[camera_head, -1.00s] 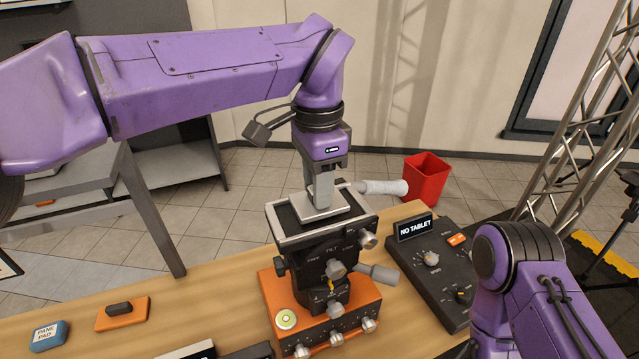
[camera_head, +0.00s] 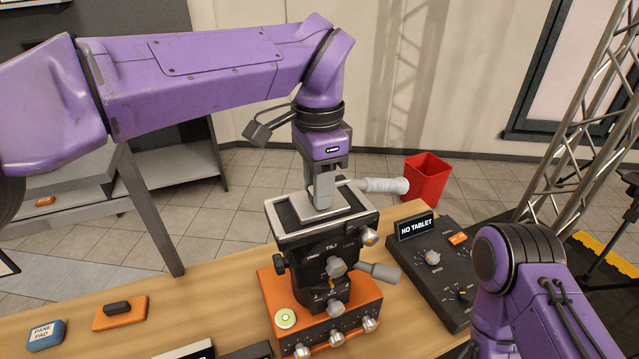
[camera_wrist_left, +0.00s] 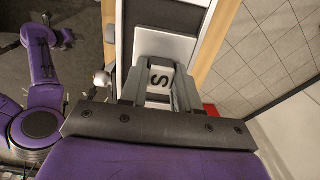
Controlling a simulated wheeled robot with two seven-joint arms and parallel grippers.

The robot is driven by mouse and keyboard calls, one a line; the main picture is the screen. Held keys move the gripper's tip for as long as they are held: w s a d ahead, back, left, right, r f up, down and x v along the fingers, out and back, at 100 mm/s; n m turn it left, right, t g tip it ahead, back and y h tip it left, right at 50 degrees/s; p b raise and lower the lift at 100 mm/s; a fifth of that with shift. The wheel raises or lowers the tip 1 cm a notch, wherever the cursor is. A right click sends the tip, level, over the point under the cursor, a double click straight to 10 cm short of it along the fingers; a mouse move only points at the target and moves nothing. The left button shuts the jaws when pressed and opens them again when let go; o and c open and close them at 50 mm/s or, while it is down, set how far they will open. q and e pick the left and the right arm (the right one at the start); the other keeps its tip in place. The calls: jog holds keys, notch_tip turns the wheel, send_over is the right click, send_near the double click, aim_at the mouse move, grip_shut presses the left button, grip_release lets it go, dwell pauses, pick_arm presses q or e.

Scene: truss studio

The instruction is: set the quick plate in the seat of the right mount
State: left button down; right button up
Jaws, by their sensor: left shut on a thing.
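The quick plate (camera_head: 337,206) is a light grey flat plate with an upright grip piece. My left gripper (camera_head: 321,204) is shut on that piece from above. The plate lies over the dark recess of the mount's seat (camera_head: 291,232), whose pale rim shows around it. I cannot tell whether it is fully seated. In the left wrist view the plate (camera_wrist_left: 180,47) lies between the fingers (camera_wrist_left: 158,88), with an S mark on the piece. The mount (camera_head: 318,268) is black with knobs and a handle, on an orange base. My right gripper is out of view.
A black control panel (camera_head: 440,276) with a "NO TABLET" sign stands right of the mount. An orange plate (camera_head: 117,318) and a blue pad (camera_head: 46,336) lie on the wooden table (camera_head: 215,299) at left. A red bin (camera_head: 427,178) stands on the floor behind.

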pick_arm(q)
jog(key=c, duration=0.7)
grip_release()
jog(key=shift+c, duration=0.2)
